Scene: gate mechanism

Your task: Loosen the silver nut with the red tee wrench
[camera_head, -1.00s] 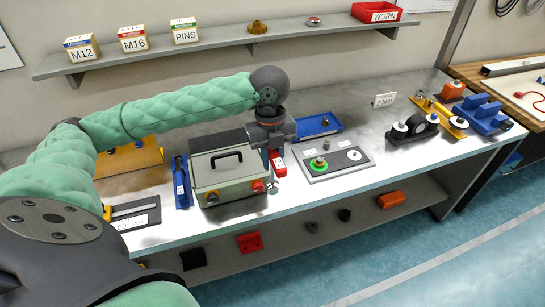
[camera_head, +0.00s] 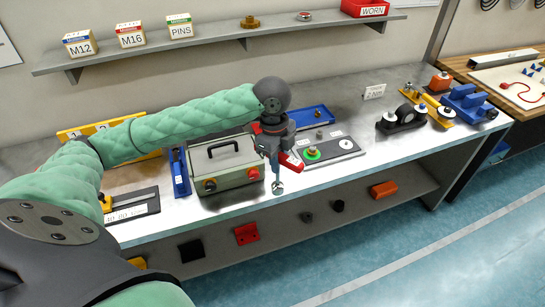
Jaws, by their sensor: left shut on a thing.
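My left gripper (camera_head: 274,148) is shut on the red tee wrench (camera_head: 291,162) and holds it in the air just right of the grey-green box. The wrench's red bar sticks out on both sides of the fingers, and its silver shaft and socket end point down, above or in front of the table's front edge. My right gripper is not in view.
The box (camera_head: 222,167) with a black handle stands left of the gripper. A blue tray (camera_head: 313,116) lies behind the plate. A black ring fixture (camera_head: 399,121) and other fixtures stand at the right. The shelf (camera_head: 225,38) runs above the table.

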